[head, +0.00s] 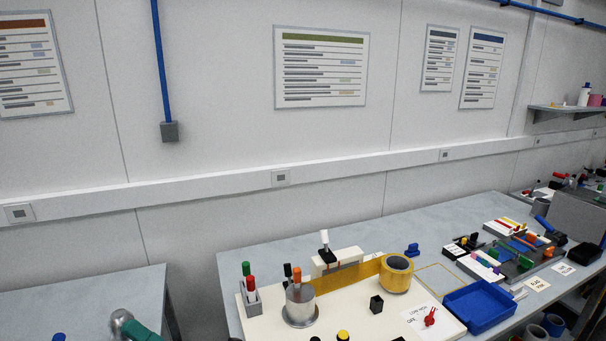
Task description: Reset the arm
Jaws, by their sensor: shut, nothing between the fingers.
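My gripper is not in view in the head view, and I cannot see how its fingers stand. The task names no other object. A grey and teal shape shows at the bottom left edge, cut off by the frame; I cannot tell what it is.
A second bench (80,290) stands left, past a gap. The wall is behind.

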